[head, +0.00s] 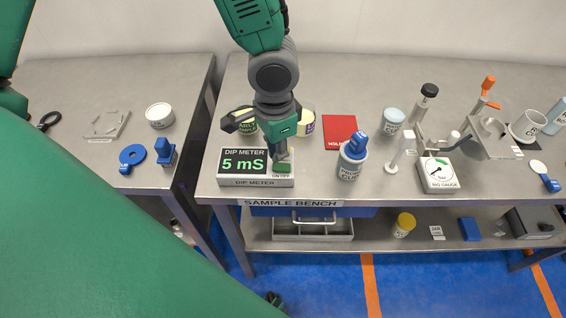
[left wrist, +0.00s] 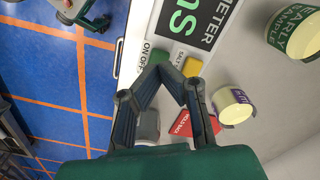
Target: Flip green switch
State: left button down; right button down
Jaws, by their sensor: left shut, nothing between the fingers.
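The dip meter (head: 228,182) is a grey box at the front left of the sample bench, its lit screen reading 5 mS. The green switch (head: 283,168) is at its right end, above the ON/OFF label. In the left wrist view the green switch (left wrist: 159,56) shows beside a yellow one (left wrist: 192,67). My left gripper (head: 282,158) points down over the switch, shut and empty. In the left wrist view its fingertips (left wrist: 166,70) meet right by the green switch and partly cover it. I cannot tell whether they touch it.
Two labelled tubs stand behind the meter, partly hidden by my left gripper. A red booklet (head: 341,131) and a blue-topped jar (head: 350,167) are to the right. A gauge (head: 440,174) stands further right. A separate table (head: 90,75) is at the left, beyond a gap.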

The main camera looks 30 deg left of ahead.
aim_at(277, 165)
pick_arm(q)
jog(key=shift+f+b, duration=1.05)
jog(key=shift+f, duration=0.4)
dwell(0.8)
jog(key=shift+r, duration=0.15)
notch_tip(277, 165, up, 7)
jog(key=p, duration=0.7)
dwell(0.3)
